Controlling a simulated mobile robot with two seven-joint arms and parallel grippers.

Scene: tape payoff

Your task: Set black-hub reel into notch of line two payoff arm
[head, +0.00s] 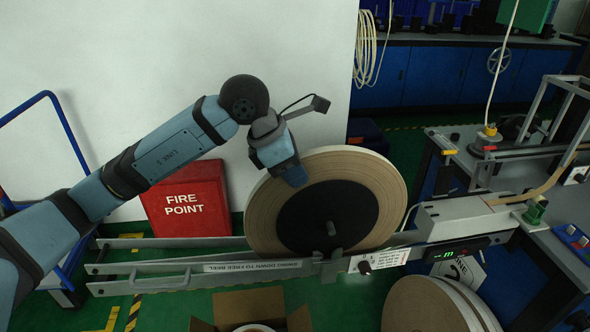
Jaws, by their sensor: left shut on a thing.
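The black-hub reel (378,190), a wide tan tape roll with a black centre, stands upright at the payoff arm (175,270). Its short grey spindle end (331,229) shows just above a small upright bracket on the arm's front rail; I cannot tell whether it rests in a notch. My left gripper (293,178) reaches from the upper left and is shut on the reel's upper left part. The fingertips are mostly hidden by the gripper body. The lower part of the reel is behind the front rail. My right gripper is not in view.
A red fire point box (185,200) stands by the white wall behind the arm. An open cardboard box (250,308) is on the floor in front. More tan reels (435,305) stand at lower right, below a grey machine bench (560,235). A blue rail (60,120) is at left.

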